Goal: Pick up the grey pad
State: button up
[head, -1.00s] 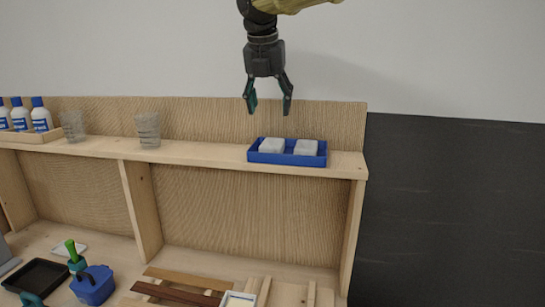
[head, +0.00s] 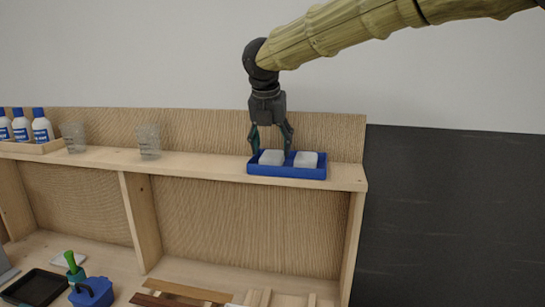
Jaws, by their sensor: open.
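Two pale grey-white pads lie side by side in a blue tray (head: 290,172) on the shelf: the left pad (head: 271,157) and the right pad (head: 306,159). My gripper (head: 270,150) points down over the left part of the tray, its fingers open on either side of the left pad. The right fingertip is near the gap between the two pads. I cannot tell whether the fingers touch the pad or the tray. Which of the two is the grey pad is hard to tell, as both look alike.
Two clear cups (head: 149,141) and a wooden tray of white bottles with blue caps (head: 41,125) stand left on the shelf (head: 200,165). Below are a black tray (head: 36,287), a blue container (head: 92,292) and wooden strips (head: 187,290). The shelf between cup and blue tray is clear.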

aim_at(272, 154)
jog(key=shift+p+x, duration=0.4)
jog(key=shift+x, duration=1.15)
jog(key=c, duration=0.6)
jog(key=shift+r+b, duration=0.8)
jog(key=shift+r, duration=0.9)
jog(key=s+a+r+b, duration=0.1)
jog(key=s+a+b, duration=0.2)
jog(key=s, duration=1.2)
jog(key=b, duration=0.2)
jog(key=shift+s+r+b, duration=0.3)
jog(key=shift+s, duration=0.05)
jog(key=shift+a, duration=0.1)
